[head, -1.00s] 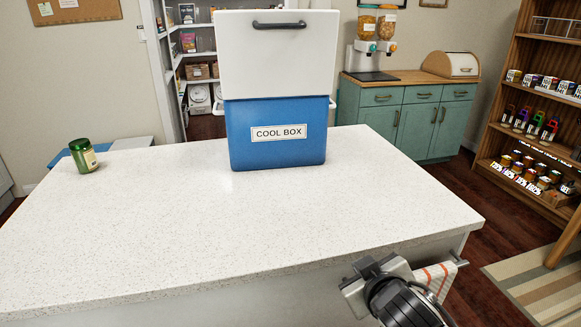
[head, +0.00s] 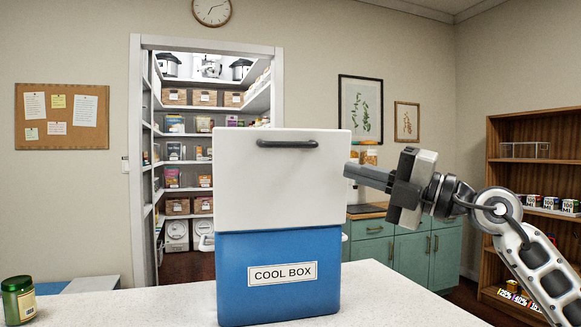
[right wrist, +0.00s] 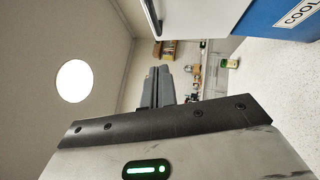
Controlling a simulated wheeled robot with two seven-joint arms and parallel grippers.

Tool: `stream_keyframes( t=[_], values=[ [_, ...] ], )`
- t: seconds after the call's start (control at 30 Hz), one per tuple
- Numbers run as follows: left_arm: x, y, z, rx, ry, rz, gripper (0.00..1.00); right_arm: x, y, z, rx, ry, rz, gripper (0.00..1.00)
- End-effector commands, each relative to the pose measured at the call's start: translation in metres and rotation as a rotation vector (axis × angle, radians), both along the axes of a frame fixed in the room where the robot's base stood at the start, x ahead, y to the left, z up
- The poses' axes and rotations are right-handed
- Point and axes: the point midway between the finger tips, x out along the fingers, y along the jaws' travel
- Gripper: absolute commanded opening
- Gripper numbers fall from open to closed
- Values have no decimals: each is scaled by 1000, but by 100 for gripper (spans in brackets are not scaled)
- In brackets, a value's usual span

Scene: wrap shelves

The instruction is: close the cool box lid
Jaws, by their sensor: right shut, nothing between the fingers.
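The cool box (head: 280,295) is a blue box with a "COOL BOX" label, standing on the white counter. Its white lid (head: 282,185) stands upright above the blue body, with a dark handle (head: 287,144) near its top edge. In the right wrist view, the white lid (right wrist: 200,15) and the blue body (right wrist: 270,20) show at the upper right. My right gripper (head: 350,172) is shut and empty. Its fingers point left at the lid's right edge in the head view; I cannot tell whether they touch it. The fingers also show in the right wrist view (right wrist: 155,88). My left gripper is out of view.
A green-lidded jar (head: 18,300) stands on the counter (head: 385,300) at far left. The counter right of the box is clear. Behind are pantry shelves (head: 190,131), a teal cabinet (head: 410,258) and, at right, a wooden shelf (head: 510,220) with mugs.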

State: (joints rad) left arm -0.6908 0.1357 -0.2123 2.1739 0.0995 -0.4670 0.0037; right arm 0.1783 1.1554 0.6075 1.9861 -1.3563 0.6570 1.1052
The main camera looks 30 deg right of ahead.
Motion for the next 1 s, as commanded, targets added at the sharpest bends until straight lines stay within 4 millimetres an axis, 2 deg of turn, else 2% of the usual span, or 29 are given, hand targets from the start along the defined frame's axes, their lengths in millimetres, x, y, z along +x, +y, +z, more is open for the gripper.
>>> stream_keyframes(
  t=[0.17,0.47,0.73,1.0],
  values=[
    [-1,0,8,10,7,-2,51,12,6,8,-11,8,-3,0],
    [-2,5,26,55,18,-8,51,51,25,22,-6,4,-2,0],
    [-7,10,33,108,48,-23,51,88,46,32,-6,2,0,0],
    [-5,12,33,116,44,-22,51,117,32,36,-5,5,-3,0]
  ],
)
